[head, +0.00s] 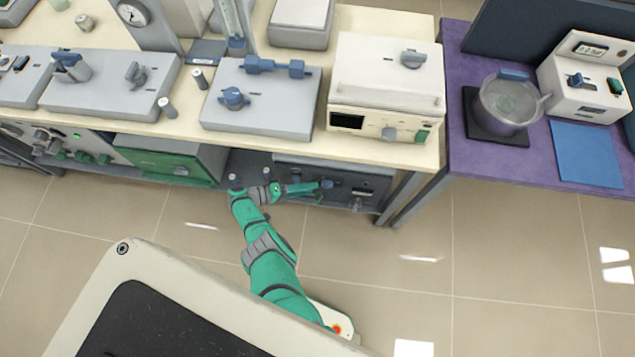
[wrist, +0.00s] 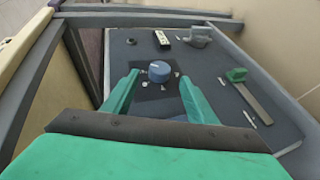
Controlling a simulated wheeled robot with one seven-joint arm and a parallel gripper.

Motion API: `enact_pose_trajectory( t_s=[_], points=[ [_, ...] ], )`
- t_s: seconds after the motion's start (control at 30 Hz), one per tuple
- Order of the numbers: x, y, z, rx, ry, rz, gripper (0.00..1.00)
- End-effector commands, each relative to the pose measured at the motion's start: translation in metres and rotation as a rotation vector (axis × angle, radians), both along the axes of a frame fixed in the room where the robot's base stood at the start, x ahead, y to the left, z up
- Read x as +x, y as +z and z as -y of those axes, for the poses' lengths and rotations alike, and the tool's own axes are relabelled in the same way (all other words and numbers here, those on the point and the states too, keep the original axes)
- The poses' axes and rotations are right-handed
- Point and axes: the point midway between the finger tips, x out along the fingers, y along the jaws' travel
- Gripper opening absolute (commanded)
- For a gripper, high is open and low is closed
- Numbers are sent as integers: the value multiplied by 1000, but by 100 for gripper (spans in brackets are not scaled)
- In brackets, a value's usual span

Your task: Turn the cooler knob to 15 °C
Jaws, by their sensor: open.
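The cooler is a dark grey unit (head: 290,166) on the shelf under the bench. Its front panel (wrist: 215,100) fills much of the wrist view. A round blue knob (wrist: 159,71) with a pale mark on top sits on a dark square with small white marks around it. The marks are too small to read. My gripper (wrist: 158,78) is open, with one green finger on each side of the knob. I cannot tell whether the fingers touch it. In the head view my gripper (head: 312,188) reaches the panel from the left.
A green-fronted unit (head: 165,160) stands left of the cooler. A bench leg (head: 400,198) stands at right. The floor in front is clear.

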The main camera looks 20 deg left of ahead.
Motion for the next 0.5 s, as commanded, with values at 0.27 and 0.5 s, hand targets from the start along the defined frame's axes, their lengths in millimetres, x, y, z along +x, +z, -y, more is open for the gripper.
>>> enact_pose_trajectory(
  t_s=[0.27, 0.5],
  points=[
    [-24, 12, -29, -1, 0, 1, 52],
    [-28, 14, -34, -1, -1, 0, 52]
  ],
)
